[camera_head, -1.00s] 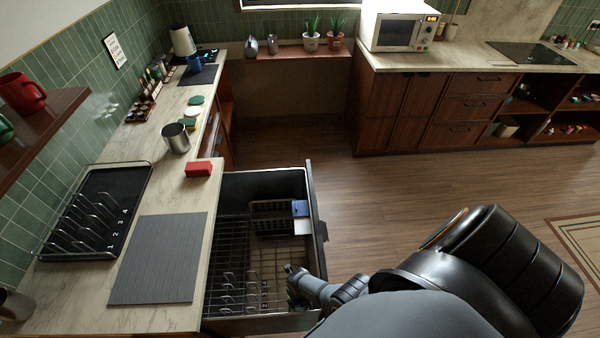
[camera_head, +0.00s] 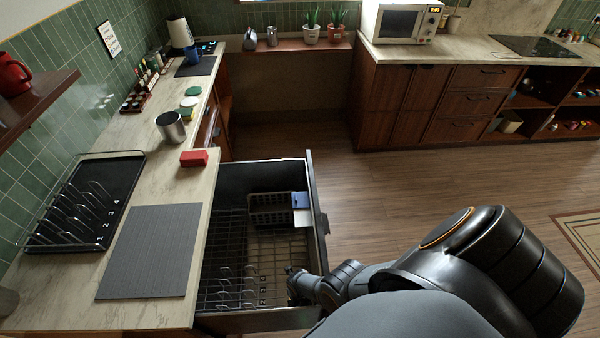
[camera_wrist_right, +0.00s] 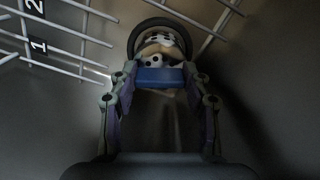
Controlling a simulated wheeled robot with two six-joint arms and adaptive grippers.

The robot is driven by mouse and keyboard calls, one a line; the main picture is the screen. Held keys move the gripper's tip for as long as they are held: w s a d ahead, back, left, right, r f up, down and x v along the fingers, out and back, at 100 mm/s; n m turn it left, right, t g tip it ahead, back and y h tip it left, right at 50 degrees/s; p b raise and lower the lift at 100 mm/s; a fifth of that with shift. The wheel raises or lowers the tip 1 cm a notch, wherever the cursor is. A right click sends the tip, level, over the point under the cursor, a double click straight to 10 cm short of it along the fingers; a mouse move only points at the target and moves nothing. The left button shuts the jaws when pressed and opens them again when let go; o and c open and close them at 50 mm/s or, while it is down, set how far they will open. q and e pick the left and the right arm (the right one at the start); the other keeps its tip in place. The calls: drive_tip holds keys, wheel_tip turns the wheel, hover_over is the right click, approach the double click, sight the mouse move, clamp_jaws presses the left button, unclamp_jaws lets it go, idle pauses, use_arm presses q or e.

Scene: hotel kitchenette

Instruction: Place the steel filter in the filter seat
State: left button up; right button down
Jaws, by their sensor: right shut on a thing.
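My right gripper (camera_head: 296,279) is low inside the pulled-out dishwasher drawer (camera_head: 318,215), near its front right corner. In the right wrist view, its fingers (camera_wrist_right: 160,92) are shut on a blue piece (camera_wrist_right: 160,76), which looks like the grip of the steel filter. A pale part with dark spots (camera_wrist_right: 160,47) shows just beyond it. A dark round rim (camera_wrist_right: 138,31) curves around that part; I cannot tell whether it is the filter seat or the filter's edge. The filter is not distinguishable in the head view. My left gripper is not in view.
Wire racks with upright tines (camera_head: 226,283) fill the drawer's left side, and a dark basket (camera_head: 270,212) stands at its back. Rack wires (camera_wrist_right: 65,50) run close to the right gripper. The counter at left holds a red block (camera_head: 194,158), metal cup (camera_head: 171,127) and grey mat (camera_head: 150,252).

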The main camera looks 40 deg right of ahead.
drive_tip(key=shift+f, duration=0.25)
drive_tip(key=c, duration=0.6)
unclamp_jaws()
drive_tip(key=shift+r, duration=0.1)
wheel_tip(320, 180, up, 8)
drive_tip(key=p, duration=0.7)
drive_tip(key=shift+f, duration=0.25)
drive_tip(key=shift+f+b, duration=0.35)
drive_tip(key=shift+b, duration=0.2)
drive_tip(key=shift+r, duration=0.7)
wheel_tip(320, 180, up, 4)
drive_tip(key=shift+r+p, duration=0.1)
drive_tip(key=shift+p, duration=0.35)
